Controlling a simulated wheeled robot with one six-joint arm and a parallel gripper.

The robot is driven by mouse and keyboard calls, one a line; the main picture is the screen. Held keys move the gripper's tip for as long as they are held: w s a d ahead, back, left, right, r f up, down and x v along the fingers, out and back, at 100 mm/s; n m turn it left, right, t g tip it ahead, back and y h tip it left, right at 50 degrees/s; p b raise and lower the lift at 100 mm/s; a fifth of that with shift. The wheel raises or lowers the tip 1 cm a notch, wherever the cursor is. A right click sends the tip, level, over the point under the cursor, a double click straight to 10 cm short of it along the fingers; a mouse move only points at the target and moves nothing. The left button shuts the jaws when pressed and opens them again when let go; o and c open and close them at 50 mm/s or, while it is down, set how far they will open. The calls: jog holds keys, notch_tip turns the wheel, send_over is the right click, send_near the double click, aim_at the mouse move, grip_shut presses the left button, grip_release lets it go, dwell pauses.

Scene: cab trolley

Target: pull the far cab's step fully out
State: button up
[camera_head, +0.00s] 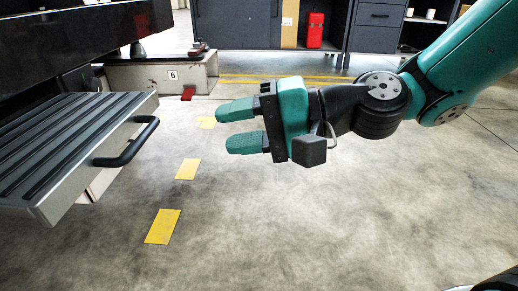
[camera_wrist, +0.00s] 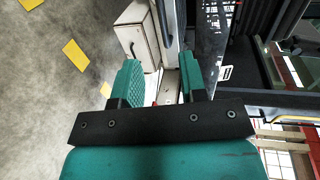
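A grey step (camera_head: 75,150) with black ribbed treads juts out beneath a dark cab body (camera_head: 60,40) at the left of the head view. A black bar handle (camera_head: 130,145) is fixed to its front edge. I cannot tell which cab it belongs to or whether it is fully out. My gripper (camera_head: 228,126) is to the right of the handle, pointing left, apart from it. Its teal fingers are open and empty. In the wrist view the open fingers (camera_wrist: 163,80) have a pale block (camera_wrist: 137,35) with a dark mark beyond them.
A pale base block (camera_head: 160,75) marked 6 stands behind, with a red pedal-like piece (camera_head: 188,92) at its foot. Yellow floor patches (camera_head: 163,226) run beside the step. Dark cabinets (camera_head: 235,25) and a red container (camera_head: 315,30) are at the back. The concrete floor is otherwise clear.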

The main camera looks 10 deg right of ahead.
jog(key=shift+v, duration=1.5)
jog(key=s+d+r+n+g+h+p, duration=0.1)
jog(key=s+d+r+n+h+p, duration=0.2)
jog(key=r+p, duration=0.45)
jog(key=s+d+r+n+g+h+p, duration=0.15)
jog(key=s+r+n+h+p, duration=0.3)
jog(key=p, duration=0.55)
jog(key=s+d+r+n+g+h+p, duration=0.25)
jog(key=r+p, duration=0.35)
jog(key=p, duration=0.3)
notch_tip(320, 180, up, 37)
jog(key=t+p, duration=0.1)
jog(key=p, duration=3.5)
jog(key=shift+f+h, duration=0.15)
jog(key=shift+h, duration=0.25)
jog(key=shift+o, duration=0.3)
jog(key=shift+s+d, duration=0.1)
jog(key=shift+s, duration=0.05)
